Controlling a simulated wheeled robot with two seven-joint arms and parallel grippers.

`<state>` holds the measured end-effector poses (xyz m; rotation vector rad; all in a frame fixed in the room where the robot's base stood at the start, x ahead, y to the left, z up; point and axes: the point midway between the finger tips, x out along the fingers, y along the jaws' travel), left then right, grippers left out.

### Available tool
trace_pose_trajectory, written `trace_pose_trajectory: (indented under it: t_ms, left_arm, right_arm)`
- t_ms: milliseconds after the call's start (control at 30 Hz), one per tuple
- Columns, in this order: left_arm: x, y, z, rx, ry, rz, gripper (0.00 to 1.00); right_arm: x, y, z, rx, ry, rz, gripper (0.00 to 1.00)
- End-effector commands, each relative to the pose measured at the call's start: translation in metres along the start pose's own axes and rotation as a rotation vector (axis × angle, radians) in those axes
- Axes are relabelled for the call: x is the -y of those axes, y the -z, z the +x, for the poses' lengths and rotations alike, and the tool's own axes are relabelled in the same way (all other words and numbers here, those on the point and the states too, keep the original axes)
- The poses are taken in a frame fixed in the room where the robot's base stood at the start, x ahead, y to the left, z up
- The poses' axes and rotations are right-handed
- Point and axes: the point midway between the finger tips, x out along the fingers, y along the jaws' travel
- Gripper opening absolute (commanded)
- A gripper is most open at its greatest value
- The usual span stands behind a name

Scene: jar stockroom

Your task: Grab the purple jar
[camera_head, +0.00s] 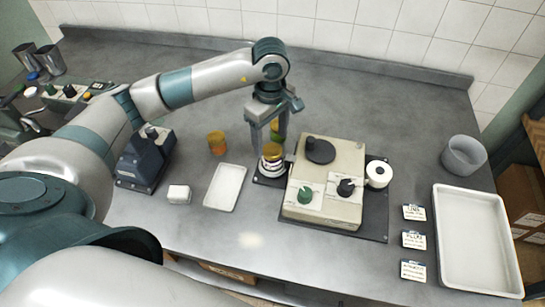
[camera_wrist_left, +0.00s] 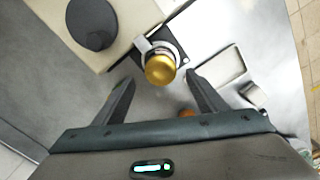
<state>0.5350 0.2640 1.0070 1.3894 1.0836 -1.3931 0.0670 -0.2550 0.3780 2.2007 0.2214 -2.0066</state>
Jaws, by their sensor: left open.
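No jar in view looks purple. A jar with a gold lid (camera_head: 272,153) stands on a small dark stand beside the beige machine; it also shows in the wrist view (camera_wrist_left: 160,68), with a clear or pale body under the lid. My left gripper (camera_head: 270,140) is open and points down above this jar. In the wrist view the two fingertips (camera_wrist_left: 160,79) are apart, one on each side of the gold lid, with nothing between them held. An amber jar (camera_head: 217,142) stands to the left. A yellow-green item (camera_head: 277,129) is partly hidden behind the fingers.
A white tray (camera_head: 225,188), a white block (camera_head: 179,194) and a dark blue device (camera_head: 145,160) are left. A large white tray (camera_head: 474,240), grey bowl (camera_head: 463,156) and label cards (camera_head: 413,240) are right.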

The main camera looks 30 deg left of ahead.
Motion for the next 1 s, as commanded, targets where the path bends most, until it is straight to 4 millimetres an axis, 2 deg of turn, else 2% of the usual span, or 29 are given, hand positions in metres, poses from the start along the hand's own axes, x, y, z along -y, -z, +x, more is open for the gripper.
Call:
trace_pose_trajectory:
  t_ms: [267, 533, 700, 1000]
  left_arm:
    - [0.002, -0.003, 0.009, 0.001, 0.003, 0.0, 0.65]
    - [0.003, -0.006, 0.038, 0.002, 0.004, -0.001, 0.65]
    - [0.003, -0.005, 0.051, 0.0, 0.001, -0.001, 0.65]
    - [0.002, -0.005, 0.052, 0.0, 0.0, 0.0, 0.65]
  right_arm:
    - [0.0, 0.001, -0.014, 0.0, 0.0, 0.0, 0.31]
    - [-0.002, 0.003, -0.035, 0.001, -0.001, -0.001, 0.31]
    - [-0.003, 0.003, -0.038, 0.001, -0.002, -0.001, 0.31]
    - [-0.003, 0.003, -0.037, 0.001, -0.002, -0.001, 0.31]
